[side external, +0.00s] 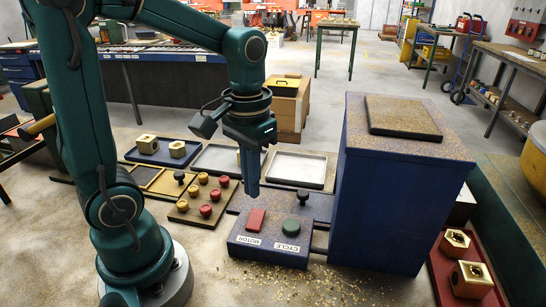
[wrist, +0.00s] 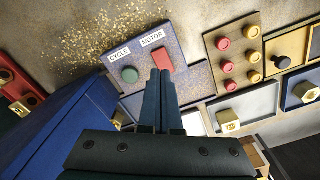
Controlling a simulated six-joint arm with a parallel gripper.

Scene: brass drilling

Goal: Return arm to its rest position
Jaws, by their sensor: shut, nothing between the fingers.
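My gripper (side external: 249,188) points down above the back edge of the blue control panel (side external: 270,245), its fingers together with nothing between them. The wrist view shows the closed fingers (wrist: 160,78) reaching toward the panel. The panel carries a red MOTOR button (side external: 256,219) and a green CYCLE button (side external: 290,228). In the side view the fingertips are behind and near the red button; I cannot tell the exact height above the panel.
A tall blue cabinet (side external: 395,200) stands right of the panel. Brass chips (side external: 320,285) litter the floor. A board of red and yellow knobs (side external: 204,198) and trays, one with brass parts (side external: 147,143), lie left and behind. A red tray (side external: 441,274) with brass parts is at right.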

